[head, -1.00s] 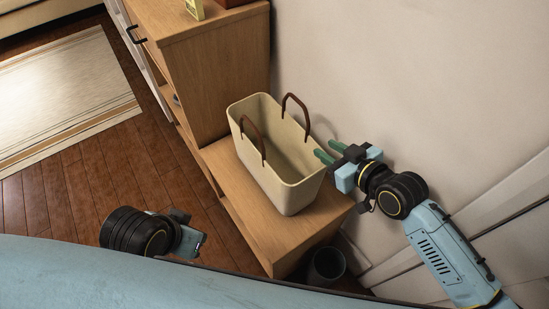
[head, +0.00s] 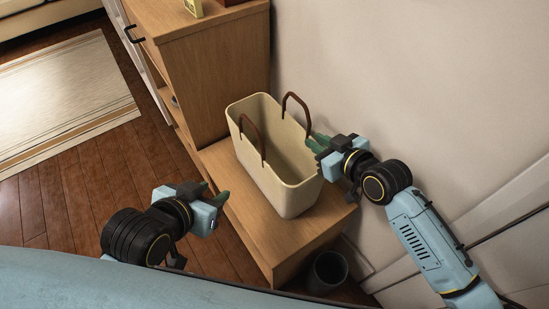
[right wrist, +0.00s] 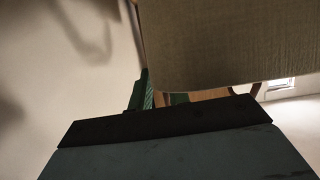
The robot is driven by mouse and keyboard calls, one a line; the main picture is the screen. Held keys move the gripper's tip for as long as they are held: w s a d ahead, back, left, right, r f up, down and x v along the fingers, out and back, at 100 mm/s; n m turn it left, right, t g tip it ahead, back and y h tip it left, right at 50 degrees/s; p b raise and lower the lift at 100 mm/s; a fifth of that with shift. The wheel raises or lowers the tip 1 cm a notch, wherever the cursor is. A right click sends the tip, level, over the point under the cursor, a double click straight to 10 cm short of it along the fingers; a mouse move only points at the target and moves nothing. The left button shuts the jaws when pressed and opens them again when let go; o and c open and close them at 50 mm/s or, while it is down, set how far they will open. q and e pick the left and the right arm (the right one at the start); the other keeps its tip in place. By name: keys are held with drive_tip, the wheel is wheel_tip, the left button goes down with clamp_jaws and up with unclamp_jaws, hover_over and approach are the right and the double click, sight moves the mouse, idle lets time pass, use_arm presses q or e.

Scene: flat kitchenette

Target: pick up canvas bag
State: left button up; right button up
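The cream canvas bag (head: 275,165) stands upright on a low wooden cabinet top, its two brown handles (head: 298,103) raised. My right gripper (head: 317,143) is at the bag's right rim, close beside the foot of the far handle. Its green fingers look slightly apart; whether they touch the bag is unclear. In the right wrist view the bag wall (right wrist: 225,40) fills the upper right, and the right gripper's fingertips (right wrist: 163,98) are partly hidden. My left gripper (head: 214,193) is open and empty, left of the bag and apart from it.
The low cabinet top (head: 255,217) has a bare strip in front of the bag. A taller wooden cabinet (head: 225,80) stands behind left, and a wall (head: 420,80) is at the right. A dark bin (head: 327,272) stands on the floor below.

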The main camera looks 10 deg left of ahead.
clamp_jaws()
idle(1.0)
drive_tip(key=shift+r, duration=0.15)
